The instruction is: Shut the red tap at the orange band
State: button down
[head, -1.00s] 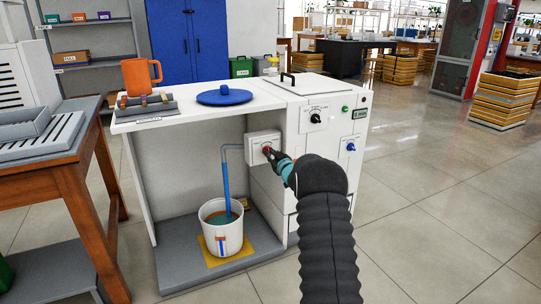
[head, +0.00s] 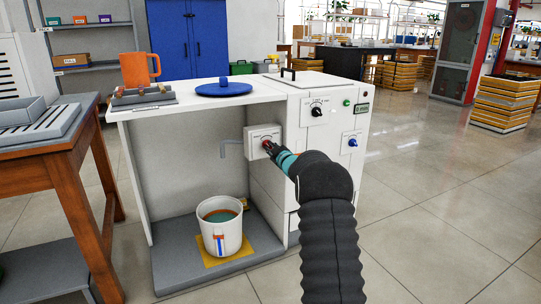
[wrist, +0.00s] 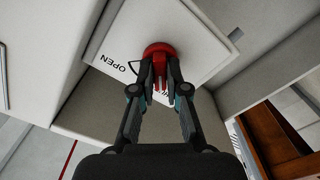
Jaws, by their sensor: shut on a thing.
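The red tap (wrist: 158,52) sits on a white plate marked OPEN in the wrist view. My gripper (wrist: 160,84) is shut on its handle; in the head view my gripper (head: 273,151) reaches the tap box (head: 262,137) on the cabinet's inner wall. A bent grey spout (head: 229,148) leaves the box, and no water runs from it. Below it a white bucket (head: 222,243) holds teal liquid, with a brownish inner wall above the surface. A small blue, white and orange mark is on the bucket's front; whether the liquid meets the orange band is hard to tell.
The bucket stands on a yellow mat (head: 262,248) on the cabinet's grey floor. A blue lid (head: 224,90) and an orange mug (head: 137,70) are on the white top. A wooden table (head: 66,145) stands at left.

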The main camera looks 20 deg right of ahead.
jog(key=shift+n+b, duration=0.4)
jog(key=shift+n, duration=0.2)
jog(key=c, duration=1.2)
grip_release()
jog(key=shift+s+d, duration=0.2)
jog(key=shift+s, duration=5.8)
jog(key=shift+f, duration=0.1)
